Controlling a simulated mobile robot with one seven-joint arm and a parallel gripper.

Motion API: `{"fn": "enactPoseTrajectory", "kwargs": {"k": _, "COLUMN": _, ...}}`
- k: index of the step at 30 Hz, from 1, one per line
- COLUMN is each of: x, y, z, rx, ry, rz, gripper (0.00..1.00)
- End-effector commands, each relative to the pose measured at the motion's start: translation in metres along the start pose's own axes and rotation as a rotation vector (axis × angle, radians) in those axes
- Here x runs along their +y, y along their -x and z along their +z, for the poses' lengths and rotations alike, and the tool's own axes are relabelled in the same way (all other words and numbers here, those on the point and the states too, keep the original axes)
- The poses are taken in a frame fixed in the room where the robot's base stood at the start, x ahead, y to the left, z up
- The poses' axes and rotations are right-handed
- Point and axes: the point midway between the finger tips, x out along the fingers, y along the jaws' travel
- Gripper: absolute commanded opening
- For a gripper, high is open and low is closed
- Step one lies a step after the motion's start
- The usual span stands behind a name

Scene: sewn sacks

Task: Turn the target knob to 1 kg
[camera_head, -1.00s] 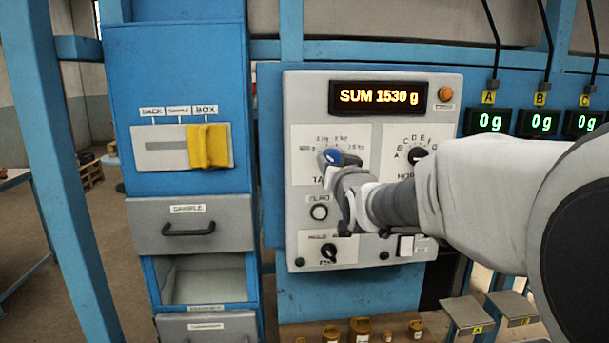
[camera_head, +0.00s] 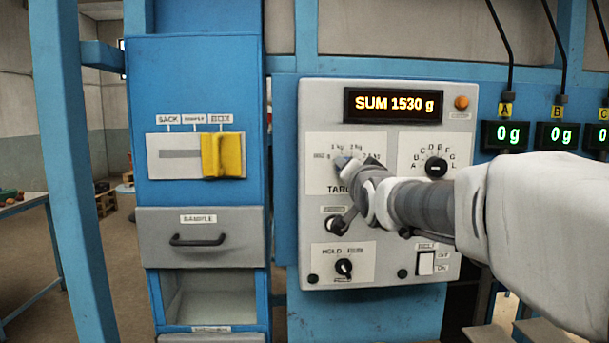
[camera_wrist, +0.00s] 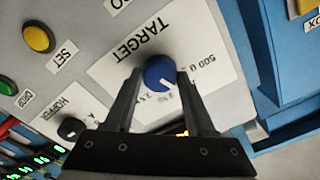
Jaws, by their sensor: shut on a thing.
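The blue target knob (camera_wrist: 159,72) sits on the white TARGET plate (camera_wrist: 117,68) of the grey control panel (camera_head: 390,283). In the wrist view my gripper (camera_wrist: 160,78) is shut on it, one finger on each side. The knob's white mark points down and slightly right in that view, toward small scale labels partly hidden by the right finger. I cannot tell exactly which label it meets. In the head view my gripper (camera_head: 349,167) covers most of the knob, and the scale above shows 1 kg and 2 kg.
The display (camera_head: 395,104) reads SUM 1530 g. A black hopper knob (camera_head: 436,167) is right of the target plate, and a HOLD/RUN knob (camera_head: 344,267) is below. A yellow slider (camera_head: 222,155) is on the blue cabinet to the left. Three scale displays at right read 0 g.

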Motion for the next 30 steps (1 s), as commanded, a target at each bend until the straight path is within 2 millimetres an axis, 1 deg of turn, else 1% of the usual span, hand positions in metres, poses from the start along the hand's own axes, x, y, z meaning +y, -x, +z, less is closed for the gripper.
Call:
{"fn": "enactPoseTrajectory", "kwargs": {"k": 9, "x": 0.0, "y": 0.0, "z": 0.001, "rx": -0.002, "ry": 0.0, "rz": 0.001, "gripper": 0.0}}
{"fn": "enactPoseTrajectory", "kwargs": {"k": 10, "x": 0.0, "y": 0.0, "z": 0.001, "rx": -0.002, "ry": 0.0, "rz": 0.001, "gripper": 0.6}}
{"fn": "enactPoseTrajectory", "kwargs": {"k": 14, "x": 0.0, "y": 0.0, "z": 0.001, "rx": -0.001, "ry": 0.0, "rz": 0.0, "gripper": 0.84}}
{"fn": "enactPoseTrajectory", "kwargs": {"k": 25, "x": 0.0, "y": 0.003, "z": 0.0, "rx": 0.0, "ry": 0.0, "rz": 0.0, "gripper": 0.85}}
{"fn": "enactPoseTrajectory", "kwargs": {"k": 28, "x": 0.0, "y": 0.011, "z": -0.001, "rx": 0.001, "ry": -0.001, "rz": -0.001, "gripper": 0.85}}
{"fn": "enactPoseTrajectory", "kwargs": {"k": 30, "x": 0.0, "y": 0.02, "z": 0.0, "rx": 0.001, "ry": 0.0, "rz": -0.001, "gripper": 0.85}}
